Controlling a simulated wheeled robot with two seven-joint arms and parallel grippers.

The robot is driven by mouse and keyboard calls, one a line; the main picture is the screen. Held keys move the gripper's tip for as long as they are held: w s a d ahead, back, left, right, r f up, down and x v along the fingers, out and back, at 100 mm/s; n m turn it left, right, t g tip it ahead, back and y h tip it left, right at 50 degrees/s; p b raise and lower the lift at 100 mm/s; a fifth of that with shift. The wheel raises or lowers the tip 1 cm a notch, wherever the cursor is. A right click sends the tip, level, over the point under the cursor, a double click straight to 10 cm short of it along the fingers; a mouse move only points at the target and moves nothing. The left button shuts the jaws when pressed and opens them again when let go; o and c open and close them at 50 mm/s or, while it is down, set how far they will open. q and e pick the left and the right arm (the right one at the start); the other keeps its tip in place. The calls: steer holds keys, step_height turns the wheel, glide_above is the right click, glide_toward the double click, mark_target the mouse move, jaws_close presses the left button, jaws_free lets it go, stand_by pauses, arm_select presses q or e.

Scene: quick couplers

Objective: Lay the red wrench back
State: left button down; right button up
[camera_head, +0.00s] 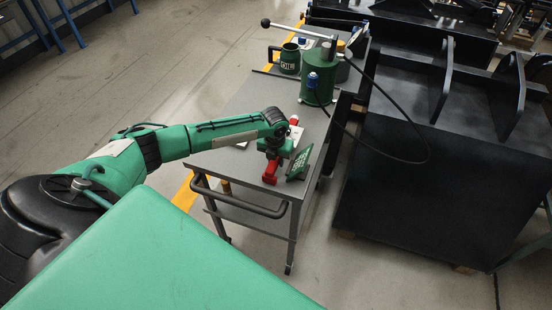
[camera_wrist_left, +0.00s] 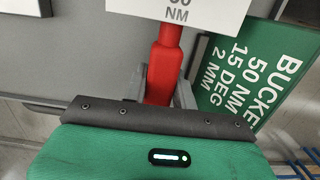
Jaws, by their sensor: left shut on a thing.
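The red wrench (camera_head: 270,172) is at the near end of the grey cart top, under my left gripper (camera_head: 275,152). In the left wrist view the red wrench (camera_wrist_left: 163,65) runs up the middle, between the fingers. My left gripper (camera_wrist_left: 160,97) is shut on it. A white tag reading "NM" (camera_wrist_left: 178,13) covers its upper part. I cannot tell whether the wrench touches the cart top. My right gripper is not in view.
A green sign (camera_head: 299,163) with white text stands right beside the gripper; it also shows in the left wrist view (camera_wrist_left: 262,75). A green pump (camera_head: 318,80) with a black hose and a green mug (camera_head: 289,60) stand at the cart's back. The cart top's middle-left (camera_head: 250,98) is clear.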

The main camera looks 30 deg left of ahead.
arm_select(q)
steer(key=shift+f, duration=0.15)
stand_by(0.4)
steer(key=c, duration=1.1)
jaws_free()
steer(key=shift+o, duration=0.2)
steer(key=shift+f, duration=0.1)
step_height(320, 180, up, 14)
steer(key=s+b, duration=0.1)
steer(key=b, duration=0.2)
steer(key=shift+s+d, duration=0.15)
steer(key=shift+d, duration=0.05)
